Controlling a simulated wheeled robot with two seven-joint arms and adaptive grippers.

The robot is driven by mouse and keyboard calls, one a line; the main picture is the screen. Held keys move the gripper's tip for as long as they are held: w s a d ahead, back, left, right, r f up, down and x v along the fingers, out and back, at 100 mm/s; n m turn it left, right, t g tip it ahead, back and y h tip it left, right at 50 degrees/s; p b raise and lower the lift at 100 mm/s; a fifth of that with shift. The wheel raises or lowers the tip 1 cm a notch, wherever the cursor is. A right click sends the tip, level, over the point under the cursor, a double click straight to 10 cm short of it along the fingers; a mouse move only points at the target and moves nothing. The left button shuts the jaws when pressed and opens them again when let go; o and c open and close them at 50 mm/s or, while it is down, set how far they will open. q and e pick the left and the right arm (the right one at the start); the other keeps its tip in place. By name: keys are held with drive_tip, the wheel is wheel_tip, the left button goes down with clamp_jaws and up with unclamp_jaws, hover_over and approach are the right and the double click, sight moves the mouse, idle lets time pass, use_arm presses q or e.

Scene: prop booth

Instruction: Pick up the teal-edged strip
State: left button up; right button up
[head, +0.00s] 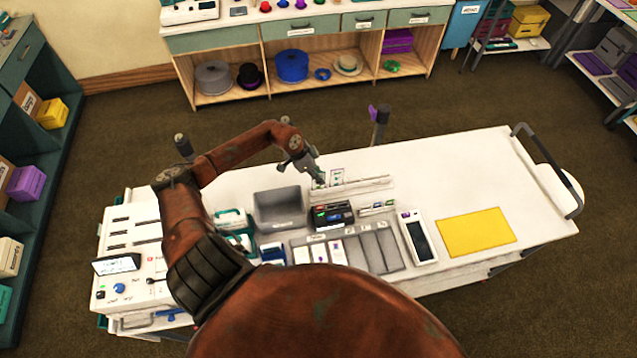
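My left gripper (315,175) points down at the left end of a low white rack (365,187) on the white cart top. A small strip with a green or teal edge (320,181) shows right at its fingertips. I cannot tell whether the fingers touch it, straddle it or hold it. Another small pale card (337,175) stands upright in the rack just right of the fingertips. The fingers are too small to tell open from shut. My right gripper is not in view.
On the cart (400,160) near the gripper are a grey bin (279,207), a dark device (331,215), a sectioned grey tray (385,248) and a tablet-like device (418,238). A yellow mat (476,233) lies at right. The cart's back right is clear.

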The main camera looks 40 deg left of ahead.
use_arm(q)
drive_tip(key=shift+c, duration=0.3)
clamp_jaws()
drive_tip(key=shift+r, duration=0.1)
